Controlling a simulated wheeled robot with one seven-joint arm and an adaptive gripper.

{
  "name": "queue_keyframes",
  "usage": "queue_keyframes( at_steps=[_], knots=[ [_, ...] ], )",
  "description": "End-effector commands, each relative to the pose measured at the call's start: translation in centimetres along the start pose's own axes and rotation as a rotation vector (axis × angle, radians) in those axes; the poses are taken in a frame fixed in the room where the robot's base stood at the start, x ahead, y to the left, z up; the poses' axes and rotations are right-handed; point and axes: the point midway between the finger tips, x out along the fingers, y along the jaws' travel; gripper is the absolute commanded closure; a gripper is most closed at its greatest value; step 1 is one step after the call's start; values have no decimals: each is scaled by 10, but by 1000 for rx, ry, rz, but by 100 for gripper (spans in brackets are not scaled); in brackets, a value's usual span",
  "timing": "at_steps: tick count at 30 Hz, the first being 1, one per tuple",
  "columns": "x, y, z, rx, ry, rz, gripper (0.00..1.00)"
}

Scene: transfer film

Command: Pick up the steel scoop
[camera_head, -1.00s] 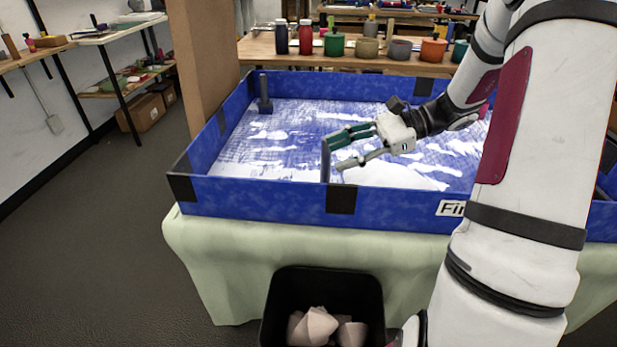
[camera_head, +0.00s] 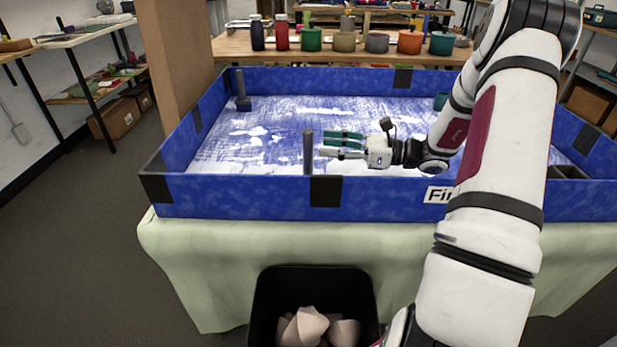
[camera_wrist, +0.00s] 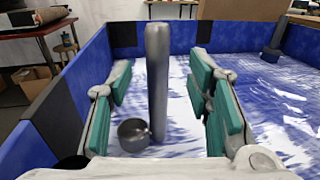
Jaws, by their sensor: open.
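A grey scoop with a tall upright handle (camera_head: 308,152) stands in the blue-walled tray (camera_head: 240,192) near its front wall. In the wrist view its handle (camera_wrist: 158,75) rises between my finger pads, and its small round cup (camera_wrist: 133,134) sits low to the left. The front wall hides the cup in the head view. My gripper (camera_head: 325,145) is open, with green-padded fingers (camera_wrist: 160,70) pointing at the handle. I cannot tell whether a pad touches it. A second, darker scoop (camera_head: 243,103) stands at the tray's back left; it also shows in the wrist view (camera_wrist: 272,52).
The tray floor (camera_head: 250,150) is mostly clear, with white streaks. A brown panel (camera_head: 175,90) stands at the tray's left. Bottles and pots (camera_head: 376,42) line a bench behind. A black bin (camera_head: 265,300) stands in front.

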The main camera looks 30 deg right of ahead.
Motion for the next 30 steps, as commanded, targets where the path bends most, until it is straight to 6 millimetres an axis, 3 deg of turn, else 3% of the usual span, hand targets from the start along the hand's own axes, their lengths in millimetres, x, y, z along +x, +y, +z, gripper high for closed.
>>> queue_keyframes(
  at_steps=[8,18,25,30],
  knots=[
    [16,1,2,-2,1,2,54],
    [58,2,8,-1,0,1,54],
    [60,2,8,-1,1,0,54],
    [60,2,8,-1,0,0,90]
  ],
)
